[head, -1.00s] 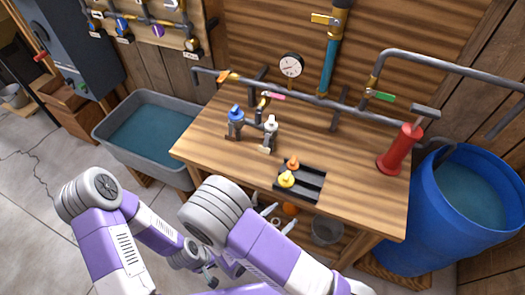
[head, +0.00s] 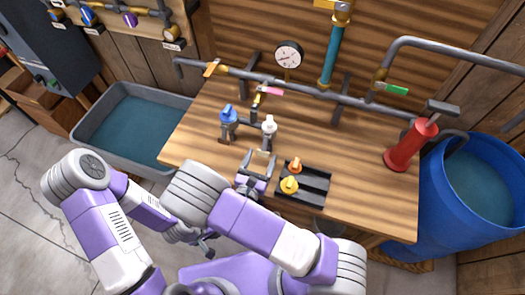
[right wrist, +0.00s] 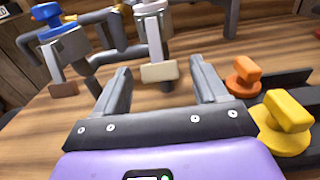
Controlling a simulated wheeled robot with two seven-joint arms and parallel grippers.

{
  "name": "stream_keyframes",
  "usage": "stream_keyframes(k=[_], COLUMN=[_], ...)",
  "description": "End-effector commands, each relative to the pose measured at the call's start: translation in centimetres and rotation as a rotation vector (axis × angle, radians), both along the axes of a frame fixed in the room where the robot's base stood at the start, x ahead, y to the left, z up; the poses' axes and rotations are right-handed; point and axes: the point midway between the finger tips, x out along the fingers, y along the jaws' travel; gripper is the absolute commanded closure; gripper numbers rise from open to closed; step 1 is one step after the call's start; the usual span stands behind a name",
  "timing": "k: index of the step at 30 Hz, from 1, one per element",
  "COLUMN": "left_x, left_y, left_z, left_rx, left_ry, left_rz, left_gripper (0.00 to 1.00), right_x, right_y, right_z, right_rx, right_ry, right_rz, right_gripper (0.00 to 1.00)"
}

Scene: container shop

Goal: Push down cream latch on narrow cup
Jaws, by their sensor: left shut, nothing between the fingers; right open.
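The narrow cup (right wrist: 151,35) is a slim grey fitting with a white knob on top; in the head view (head: 268,131) it stands near the middle of the table. Its cream latch (right wrist: 159,72) is a small block low on its front, sticking out towards me. My right gripper (head: 259,163) is open and empty just in front of the cup. In the right wrist view the latch shows between its fingers (right wrist: 160,78), beyond the tips. My left gripper (head: 208,246) is shut and empty, low in front of the table.
A wider blue-topped cup (right wrist: 61,47) with a brown latch (right wrist: 64,89) stands to the left, joined by piping. A dark rack with orange (right wrist: 243,76) and yellow (right wrist: 287,122) knobs lies right of my gripper. A red cylinder (head: 411,146) stands at the table's right.

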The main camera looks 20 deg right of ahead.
Motion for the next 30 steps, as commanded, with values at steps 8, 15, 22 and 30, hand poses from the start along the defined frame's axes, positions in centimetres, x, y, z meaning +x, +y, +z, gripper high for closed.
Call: stream_keyframes(k=[8,15,22,30], left_x=[0.1,0.1,0.1,0.1], left_y=[0.0,0.0,0.0,0.0], left_z=[-0.2,-0.2,-0.2,-0.8], left_rx=[0.0,0.0,0.0,0.0], left_ry=[-0.001,-0.001,-0.001,-0.001], left_rz=[0.0,0.0,0.0,0.0], left_gripper=[1.0,1.0,1.0,1.0], right_x=[2.0,2.1,2.1,2.2], right_y=[-1.4,-1.4,-1.4,-1.5], right_z=[0.0,0.0,0.0,-0.4], right_rx=[0.001,0.001,0.001,-0.015], right_ry=[0.0,0.0,0.0,-0.021], right_rz=[-0.002,-0.001,-0.001,-0.001], right_gripper=[0.28,0.28,0.61,0.79])
